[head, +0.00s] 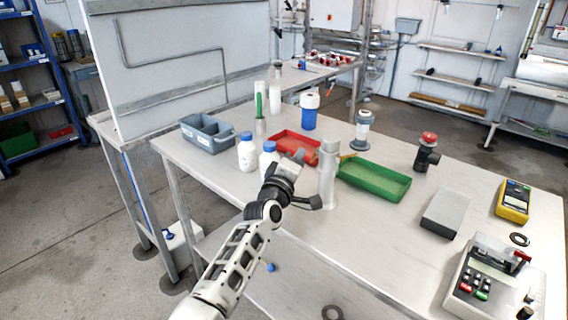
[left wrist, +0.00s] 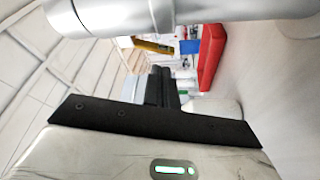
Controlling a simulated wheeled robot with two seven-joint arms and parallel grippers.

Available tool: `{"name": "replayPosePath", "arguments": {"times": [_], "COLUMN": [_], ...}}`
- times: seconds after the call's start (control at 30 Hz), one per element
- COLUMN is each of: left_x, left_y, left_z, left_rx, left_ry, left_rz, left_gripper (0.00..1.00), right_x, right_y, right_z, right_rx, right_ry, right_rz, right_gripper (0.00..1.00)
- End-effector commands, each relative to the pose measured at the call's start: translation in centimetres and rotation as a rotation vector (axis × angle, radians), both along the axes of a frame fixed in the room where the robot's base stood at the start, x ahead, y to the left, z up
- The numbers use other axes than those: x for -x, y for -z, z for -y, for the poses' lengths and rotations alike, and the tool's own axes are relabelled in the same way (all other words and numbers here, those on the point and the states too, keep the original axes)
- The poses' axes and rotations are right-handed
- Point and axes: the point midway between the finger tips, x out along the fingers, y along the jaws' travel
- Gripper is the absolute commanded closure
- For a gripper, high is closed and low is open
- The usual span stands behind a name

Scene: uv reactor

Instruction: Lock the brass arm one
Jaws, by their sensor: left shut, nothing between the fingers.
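A pale grey upright post (head: 328,178) stands on the table near the middle of the head view. A short brass arm (head: 347,155) sticks out to the right near its top. In the left wrist view the post (left wrist: 110,15) crosses the top, and the brass arm (left wrist: 152,46) shows just below it. My left gripper (head: 298,158) is shut and empty, just left of the post; I cannot tell whether it touches. Its dark fingers (left wrist: 160,87) show together in the left wrist view. My right gripper is not in view.
A red tray (head: 296,142) and a green tray (head: 375,182) lie behind the post. White bottles with blue caps (head: 246,152) stand to the left. A grey block (head: 445,213) and a control box (head: 492,285) are at the right. The table front is mostly clear.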

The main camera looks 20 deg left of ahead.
Motion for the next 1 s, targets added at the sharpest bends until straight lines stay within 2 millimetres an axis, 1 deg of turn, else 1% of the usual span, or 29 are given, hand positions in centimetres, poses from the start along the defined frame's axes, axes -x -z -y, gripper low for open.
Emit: {"name": "replayPosePath", "arguments": {"times": [0.1,0.23,0.4,0.5,0.6,0.77,1.0], "left_x": [-0.6,2.1,5.5,7.2,8.4,9.3,9.4], "left_y": [-0.8,-0.4,0.0,0.2,0.4,0.4,0.4], "left_z": [-2.0,-1.8,-2.1,-2.3,-2.4,-2.4,-2.4], "left_rx": [-0.002,0.005,0.003,0.002,0.002,0.002,0.002], "left_ry": [0.000,0.003,0.002,0.002,0.001,0.001,0.002], "left_rz": [0.003,-0.001,-0.001,0.000,0.000,0.002,0.001], "left_gripper": [1.00,1.00,1.00,1.00,1.00,1.00,1.00], "right_x": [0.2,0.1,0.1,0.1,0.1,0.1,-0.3], "right_y": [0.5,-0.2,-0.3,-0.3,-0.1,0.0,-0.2], "right_z": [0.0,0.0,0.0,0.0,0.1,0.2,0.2], "right_rx": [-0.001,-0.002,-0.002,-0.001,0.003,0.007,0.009], "right_ry": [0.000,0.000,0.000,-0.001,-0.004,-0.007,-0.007], "right_rz": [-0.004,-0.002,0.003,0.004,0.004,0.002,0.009], "right_gripper": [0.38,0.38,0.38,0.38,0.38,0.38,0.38]}}
